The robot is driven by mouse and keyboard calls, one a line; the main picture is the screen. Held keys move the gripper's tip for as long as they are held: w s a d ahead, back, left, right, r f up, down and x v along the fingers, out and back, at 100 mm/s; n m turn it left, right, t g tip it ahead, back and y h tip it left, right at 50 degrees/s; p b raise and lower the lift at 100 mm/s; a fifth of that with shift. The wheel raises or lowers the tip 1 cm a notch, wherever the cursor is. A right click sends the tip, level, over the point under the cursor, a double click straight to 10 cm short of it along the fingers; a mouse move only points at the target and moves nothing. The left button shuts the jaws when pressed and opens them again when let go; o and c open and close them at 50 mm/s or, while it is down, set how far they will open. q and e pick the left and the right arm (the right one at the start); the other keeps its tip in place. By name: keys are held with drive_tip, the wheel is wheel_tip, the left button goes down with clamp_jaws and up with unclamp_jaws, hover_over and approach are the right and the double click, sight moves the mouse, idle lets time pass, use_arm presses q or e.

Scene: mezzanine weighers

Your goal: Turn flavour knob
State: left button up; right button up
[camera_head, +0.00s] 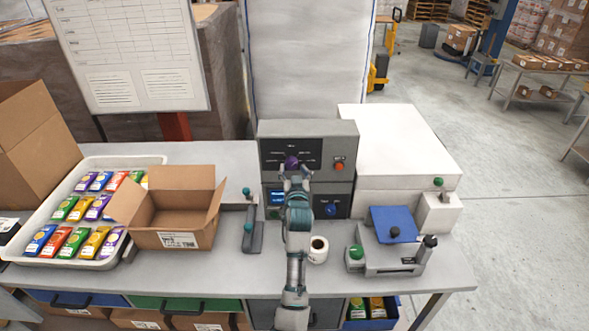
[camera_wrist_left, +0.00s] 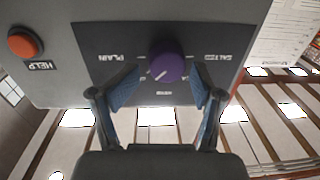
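The purple flavour knob (camera_head: 291,162) sits on the dark label plate of the grey control box (camera_head: 346,131). In the left wrist view the knob (camera_wrist_left: 167,62) has a white pointer line slanting to the lower left, between the labels PLAIN and SALTED, which appear upside down. My left gripper (camera_head: 295,172) is raised in front of the box. In the wrist view its blue-padded fingers (camera_wrist_left: 161,86) are spread, one on each side below the knob, with visible gaps to it. Its arm covers part of the lower panel. My right gripper is not in view.
An orange-red button (camera_head: 339,166) is beside the knob. An open cardboard box (camera_head: 178,239), a tray of colourful packets (camera_head: 150,161), a label roll (camera_head: 318,250) and a blue-topped device (camera_head: 393,262) stand on the bench. A white cabinet (camera_head: 396,143) is on the right.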

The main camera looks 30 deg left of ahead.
use_arm(q)
drive_tip(key=s+d+m+h+p, duration=0.1)
drive_tip(key=s+d+m+p, duration=0.2)
drive_tip(key=s, duration=0.4)
drive_tip(key=s+d+p, duration=0.3)
drive_tip(key=s+p, duration=0.2)
drive_tip(key=s, duration=0.3)
drive_tip(key=shift+t, duration=0.4)
drive_tip(key=x, duration=0.5)
drive_tip(key=p+x, duration=0.1)
drive_tip(key=x, duration=1.1)
drive_tip(key=shift+w+d+f+p, duration=0.3)
drive_tip(key=shift+d, duration=0.05)
drive_tip(key=shift+w+a, duration=0.2)
drive_tip(key=shift+d, duration=0.1)
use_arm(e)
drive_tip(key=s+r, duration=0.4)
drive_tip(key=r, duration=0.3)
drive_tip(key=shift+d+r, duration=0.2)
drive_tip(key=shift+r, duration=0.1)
use_arm(q)
drive_tip(key=shift+d, duration=0.1)
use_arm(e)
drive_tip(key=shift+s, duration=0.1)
